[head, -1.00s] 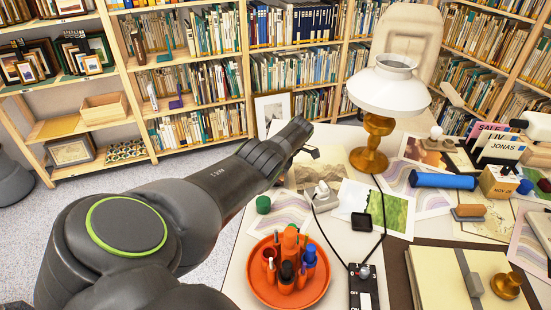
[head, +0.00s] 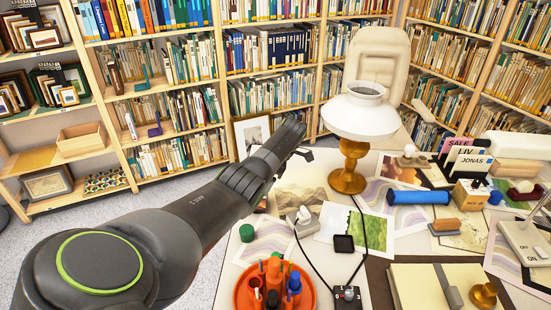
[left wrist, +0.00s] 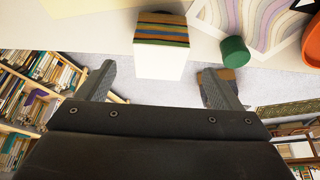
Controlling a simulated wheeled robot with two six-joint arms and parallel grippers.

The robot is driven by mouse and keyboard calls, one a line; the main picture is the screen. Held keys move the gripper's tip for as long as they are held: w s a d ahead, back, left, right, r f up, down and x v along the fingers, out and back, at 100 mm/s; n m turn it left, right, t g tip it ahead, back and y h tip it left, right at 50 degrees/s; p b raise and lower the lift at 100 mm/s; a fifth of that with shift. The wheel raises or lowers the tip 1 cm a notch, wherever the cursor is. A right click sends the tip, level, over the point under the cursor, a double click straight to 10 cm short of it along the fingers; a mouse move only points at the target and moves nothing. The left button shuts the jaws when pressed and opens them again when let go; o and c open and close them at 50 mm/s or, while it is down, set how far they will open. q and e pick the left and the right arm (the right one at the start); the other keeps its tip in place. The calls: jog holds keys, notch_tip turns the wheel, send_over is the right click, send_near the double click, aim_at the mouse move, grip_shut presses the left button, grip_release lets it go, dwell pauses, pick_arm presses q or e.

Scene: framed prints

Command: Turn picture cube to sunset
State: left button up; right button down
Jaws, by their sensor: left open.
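In the left wrist view a cube (left wrist: 160,62) stands near the table's edge. One face is plain white, and the adjoining face carries dark green, orange and brown stripes. My left gripper (left wrist: 158,82) is open, with one finger on each side of the cube in the picture; I cannot tell whether either touches it. In the head view my left gripper (head: 303,146) reaches over the table from the left. There my arm hides most or all of the cube's place. My right gripper is not in view.
A green cylinder (head: 246,232) stands close by; it also shows in the left wrist view (left wrist: 234,52). An orange dish (head: 243,296) of pens is nearer me. A lamp (head: 348,182) stands to the right of the gripper, with cables in front. Prints, a blue roll (head: 419,197) and boxes crowd the right.

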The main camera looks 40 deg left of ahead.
pick_arm(q)
jog(key=v, duration=0.7)
jog(key=shift+r, duration=0.1)
